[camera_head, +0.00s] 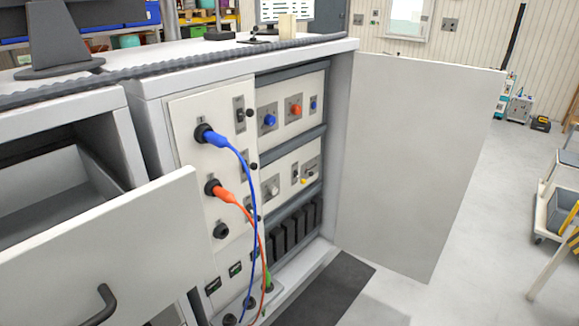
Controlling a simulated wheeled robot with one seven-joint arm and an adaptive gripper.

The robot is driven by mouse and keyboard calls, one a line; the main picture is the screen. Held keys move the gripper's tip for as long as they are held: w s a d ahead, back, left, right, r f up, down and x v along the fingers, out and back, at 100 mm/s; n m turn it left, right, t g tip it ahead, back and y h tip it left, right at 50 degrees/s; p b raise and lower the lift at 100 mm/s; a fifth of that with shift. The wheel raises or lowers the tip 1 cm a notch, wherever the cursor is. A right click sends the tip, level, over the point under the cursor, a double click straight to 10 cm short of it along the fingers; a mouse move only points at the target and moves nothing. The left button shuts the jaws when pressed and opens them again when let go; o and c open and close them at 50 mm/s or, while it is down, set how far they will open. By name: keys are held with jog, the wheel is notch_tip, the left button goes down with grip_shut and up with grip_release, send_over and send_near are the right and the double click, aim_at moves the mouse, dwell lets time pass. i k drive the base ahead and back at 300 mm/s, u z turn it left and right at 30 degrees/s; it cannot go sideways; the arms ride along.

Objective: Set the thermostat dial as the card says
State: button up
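An open cabinet (146,84) holds control panels with several knobs. The upper panel has a blue knob (269,120), an orange knob (295,110) and a small blue knob (313,104). The lower panel has a pale round dial (272,187), a small switch (295,174) and a yellow-tipped lever (306,180). I cannot tell for certain which is the thermostat dial, and its markings are too small to read. A white sheet or screen with dark lines (284,9) stands behind the cabinet top; whether it is the card is unclear. My gripper is not in view.
The cabinet door (413,160) stands wide open to the right. A blue cable (254,200) and an orange cable (262,250) hang before the left panel. An open drawer (100,250) juts out at left. Clear floor (470,250) lies right; a cart (556,205) stands beyond.

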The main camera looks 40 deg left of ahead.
aim_at(273, 189)
jog(key=u, duration=0.7)
jog(key=i, duration=1.05)
jog(key=u, duration=0.85)
jog(key=k, duration=0.5)
jog(key=z, duration=0.45)
jog(key=i, duration=0.7)
jog(key=u, duration=0.75)
